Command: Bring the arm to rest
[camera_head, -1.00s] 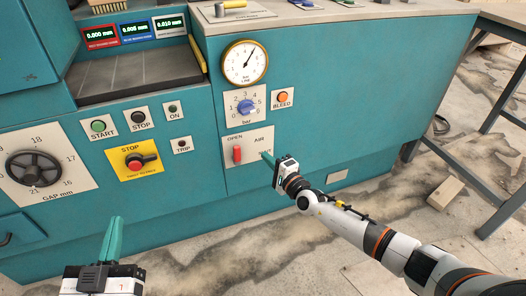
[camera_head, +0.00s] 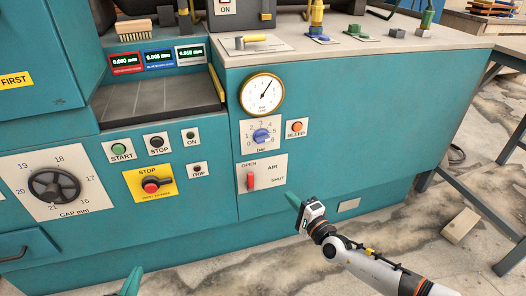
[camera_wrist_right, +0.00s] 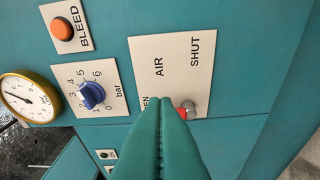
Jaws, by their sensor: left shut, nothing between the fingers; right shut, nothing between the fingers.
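My right gripper (camera_head: 293,200) is shut and empty. It is in front of the teal machine panel, just to the lower right of the air valve plate (camera_head: 273,166), and apart from the red lever (camera_head: 250,181). In the right wrist view its closed fingers (camera_wrist_right: 160,125) point toward the panel and overlap the lower edge of that plate, partly hiding the red lever (camera_wrist_right: 184,108). The lever is upright on the OPEN side of the plate. My left gripper (camera_head: 131,283) shows only as a closed fingertip at the bottom edge; the rest is out of view.
Above the air plate are a blue regulator knob (camera_head: 261,135), an orange bleed button (camera_head: 297,127) and a round gauge (camera_head: 262,94). A wooden block (camera_head: 460,226) lies on the floor at the right.

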